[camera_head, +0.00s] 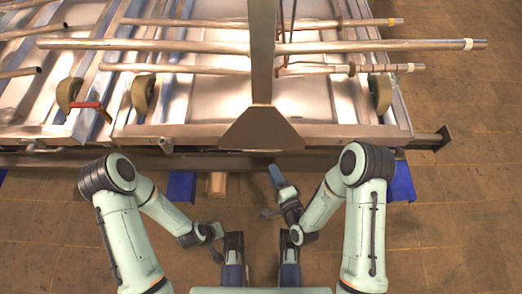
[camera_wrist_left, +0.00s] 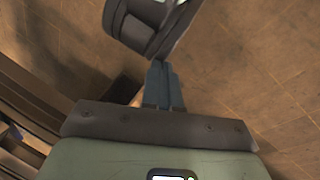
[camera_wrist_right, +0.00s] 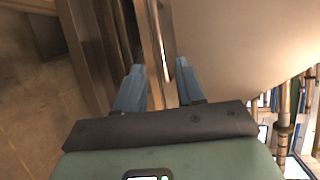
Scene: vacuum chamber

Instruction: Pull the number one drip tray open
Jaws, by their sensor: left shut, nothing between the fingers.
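My right gripper (camera_head: 276,174) reaches up to the front lower edge of the metal frame (camera_head: 340,160) in the head view. In the right wrist view its fingers (camera_wrist_right: 158,82) are apart, with a narrow upright metal bar (camera_wrist_right: 152,40) seen between and beyond them. I cannot tell whether the fingers touch it. I see no number, so I cannot tell which part is the number one drip tray. My left gripper is shut and empty in the left wrist view (camera_wrist_left: 162,70), pointing over the floor, away from the frame.
Long metal pipes (camera_head: 180,46) lie across the frame top. A grey post with a flared base (camera_head: 261,128) stands at the front middle. Blue blocks (camera_head: 181,186) (camera_head: 402,183) sit below the front edge. Tiled floor (camera_head: 465,215) is clear at the right.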

